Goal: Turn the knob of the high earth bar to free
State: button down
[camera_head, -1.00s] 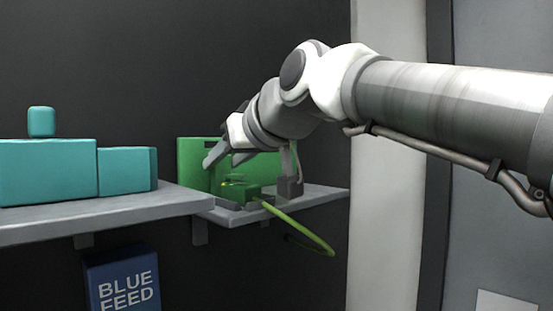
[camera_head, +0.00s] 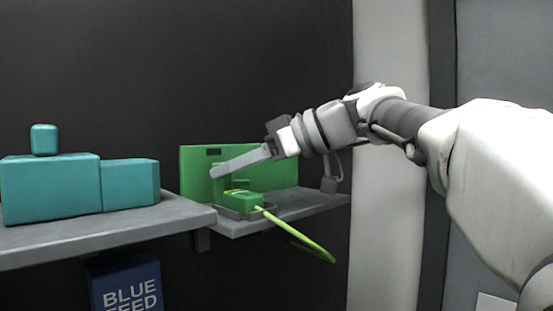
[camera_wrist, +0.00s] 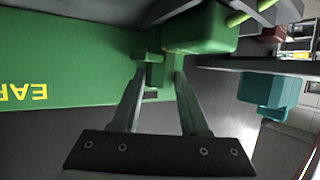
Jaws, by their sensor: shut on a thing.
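The earth bar is a green upright panel (camera_head: 275,166) at the back of a small grey shelf; part of its yellow lettering shows in the wrist view (camera_wrist: 60,60). A green knob (camera_wrist: 155,72) stands at the panel between my fingertips. My gripper (camera_head: 216,172) reaches in from the right, its fingers almost level in front of the panel. In the wrist view my gripper (camera_wrist: 158,78) is shut on the knob, with one finger on each side. The fingers hide much of the knob in the head view, and I cannot tell its marked position.
A green block (camera_head: 241,201) with a bright green cable (camera_head: 290,232) sits just below my fingers; the cable hangs over the shelf's front edge. Teal blocks (camera_head: 50,188) stand on the left shelf (camera_head: 110,228). A blue box marked BLUE FEED (camera_head: 125,285) is below.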

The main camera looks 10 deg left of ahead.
jog(key=shift+w+n+g+p, duration=0.1)
jog(key=shift+n+g+p, duration=0.25)
jog(key=shift+n+g, duration=0.2)
jog(key=shift+c, duration=2.1)
grip_release()
jog(key=shift+s+f+m+t+b, duration=0.1)
jog(key=shift+s+m+t+b, duration=0.15)
jog(key=shift+m+t+b, duration=0.65)
jog(key=shift+s+a+m+t+h+b, duration=0.1)
jog(key=shift+s+m+t+h+b, duration=0.1)
jog(key=shift+m+t+h+b, duration=0.6)
jog(key=shift+s+a+m+t+h, duration=0.15)
jog(key=shift+m+t+h, duration=0.75)
jog(key=shift+m+t, duration=0.6)
jog(key=shift+s+a+m+t+h, duration=0.15)
jog(key=shift+m+t+h, duration=0.75)
jog(key=shift+m+t, duration=0.5)
